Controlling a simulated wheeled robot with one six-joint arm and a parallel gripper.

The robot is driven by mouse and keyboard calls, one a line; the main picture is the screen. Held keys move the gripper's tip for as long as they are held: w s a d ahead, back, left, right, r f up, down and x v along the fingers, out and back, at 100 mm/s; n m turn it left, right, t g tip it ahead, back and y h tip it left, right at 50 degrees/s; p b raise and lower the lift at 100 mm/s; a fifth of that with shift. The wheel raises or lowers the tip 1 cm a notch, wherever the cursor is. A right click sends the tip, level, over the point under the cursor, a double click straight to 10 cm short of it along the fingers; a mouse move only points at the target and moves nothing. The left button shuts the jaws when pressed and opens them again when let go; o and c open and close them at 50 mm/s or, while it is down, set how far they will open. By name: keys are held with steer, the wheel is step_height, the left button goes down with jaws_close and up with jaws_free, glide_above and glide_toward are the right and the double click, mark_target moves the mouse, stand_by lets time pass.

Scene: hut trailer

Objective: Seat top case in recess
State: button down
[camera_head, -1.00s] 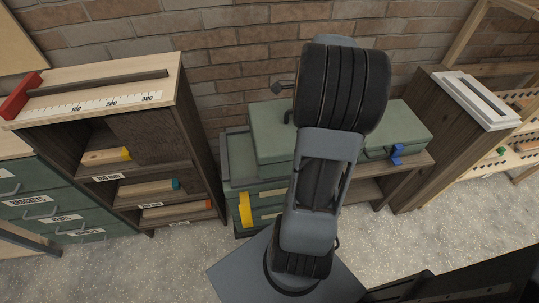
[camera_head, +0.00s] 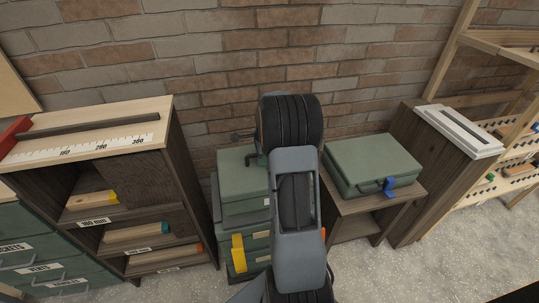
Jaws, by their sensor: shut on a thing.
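The top case (camera_head: 240,183) is a green box at the left of my arm, over a stack of green cases (camera_head: 258,243). Its right part is hidden behind my arm. My gripper (camera_head: 260,159) shows only as a small dark part at the case's top, and it is shut on the top case. I cannot tell whether the case touches the stack or hangs just above it. The recess is not clearly visible. The stack's left edge shows beside the case.
A second green case (camera_head: 372,164) with a blue latch (camera_head: 389,187) lies on a wooden bench at the right. A shelf unit (camera_head: 172,178) stands close on the left. A yellow piece (camera_head: 238,253) is on the stack's front. A brick wall (camera_head: 220,60) closes the back.

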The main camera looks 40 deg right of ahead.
steer(key=shift+w+a+f, duration=0.2)
steer(key=shift+w+f, duration=0.45)
steer(key=shift+f, duration=0.05)
steer(key=shift+w+f, duration=0.1)
steer(key=shift+f, duration=1.55)
steer(key=c, duration=1.1)
jaws_free()
steer(key=shift+f, duration=0.1)
